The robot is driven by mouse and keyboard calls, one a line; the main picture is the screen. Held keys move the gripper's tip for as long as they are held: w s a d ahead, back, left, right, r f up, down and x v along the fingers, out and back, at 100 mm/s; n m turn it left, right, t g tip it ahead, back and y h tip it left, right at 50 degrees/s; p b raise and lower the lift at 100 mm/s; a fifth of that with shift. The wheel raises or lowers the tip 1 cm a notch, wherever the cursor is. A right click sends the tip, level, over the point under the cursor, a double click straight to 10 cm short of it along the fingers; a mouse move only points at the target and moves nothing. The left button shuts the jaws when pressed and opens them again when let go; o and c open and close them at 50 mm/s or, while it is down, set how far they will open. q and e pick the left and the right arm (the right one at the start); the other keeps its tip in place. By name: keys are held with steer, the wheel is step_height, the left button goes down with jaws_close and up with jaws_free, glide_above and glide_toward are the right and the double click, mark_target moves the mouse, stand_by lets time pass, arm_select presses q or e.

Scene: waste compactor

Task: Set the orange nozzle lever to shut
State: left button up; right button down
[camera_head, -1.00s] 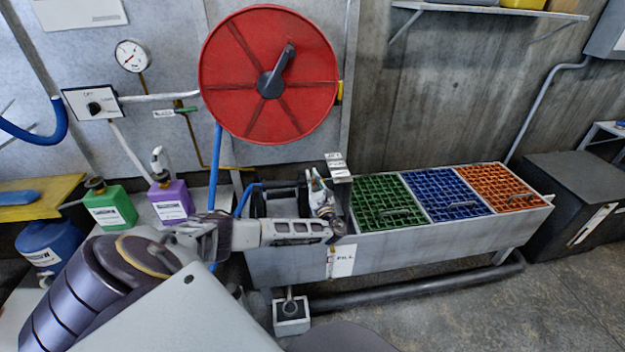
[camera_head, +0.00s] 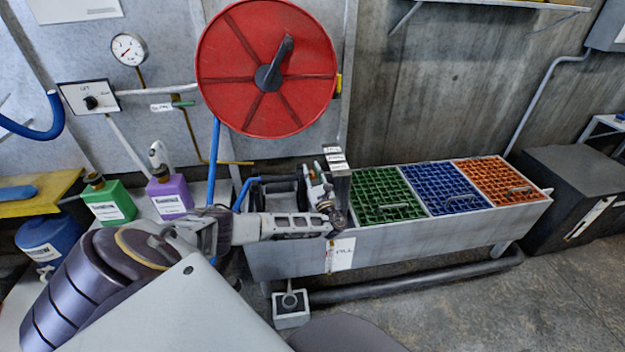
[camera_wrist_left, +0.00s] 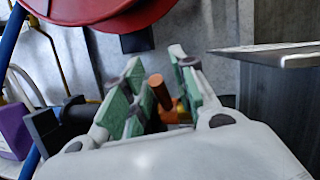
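My left gripper (camera_head: 322,190) is at the left end of the grey trough, next to a small stack of labels (camera_head: 334,157) on a post. In the left wrist view its green-padded fingers (camera_wrist_left: 162,88) stand apart. An orange cylindrical piece (camera_wrist_left: 158,90), which looks like the nozzle lever, shows between them, nearer the left finger. I cannot tell whether a pad touches it. More orange shows low behind the fingers. In the head view the lever cannot be made out behind the gripper. My right gripper is not in view.
A red hose reel (camera_head: 266,68) hangs above the gripper. The trough (camera_head: 420,225) holds green, blue and orange grates to the right. A black handle-like part (camera_wrist_left: 68,122) is close left of the fingers. Green (camera_head: 108,203) and purple (camera_head: 170,195) bottles stand left.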

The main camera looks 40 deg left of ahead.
arm_select(q)
steer(key=shift+a+r, duration=0.15)
steer(key=shift+a, duration=0.05)
